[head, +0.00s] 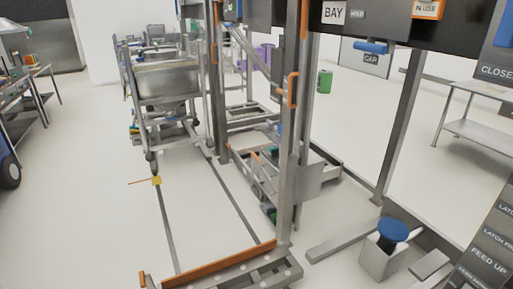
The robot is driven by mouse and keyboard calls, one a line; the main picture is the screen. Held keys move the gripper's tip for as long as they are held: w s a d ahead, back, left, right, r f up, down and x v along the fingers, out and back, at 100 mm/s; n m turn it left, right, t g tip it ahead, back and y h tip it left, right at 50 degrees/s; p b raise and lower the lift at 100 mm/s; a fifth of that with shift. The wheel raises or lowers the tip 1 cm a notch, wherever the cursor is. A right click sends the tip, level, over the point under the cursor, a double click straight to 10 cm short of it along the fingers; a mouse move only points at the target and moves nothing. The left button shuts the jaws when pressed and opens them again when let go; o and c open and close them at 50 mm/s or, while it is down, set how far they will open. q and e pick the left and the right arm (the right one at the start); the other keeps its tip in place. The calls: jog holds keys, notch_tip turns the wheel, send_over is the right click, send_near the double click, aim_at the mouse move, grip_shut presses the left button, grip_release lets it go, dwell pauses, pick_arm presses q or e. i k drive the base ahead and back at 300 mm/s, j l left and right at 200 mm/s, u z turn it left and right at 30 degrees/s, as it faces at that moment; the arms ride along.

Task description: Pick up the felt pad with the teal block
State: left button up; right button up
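I cannot make out a felt pad in the head view. A small teal-green patch (274,150) shows among the parts of the metal lift frame near the middle. It is too small to tell whether it is the teal block. Neither of my grippers is in view.
A steel bin on a wheeled cart (168,80) stands at the back left, with a small yellow piece (156,181) by its front wheel. A metal lift frame (287,170) fills the middle. A blue knob (393,229) stands at the lower right.

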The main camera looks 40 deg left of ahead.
aim_at(274, 150)
jog(key=u, duration=1.05)
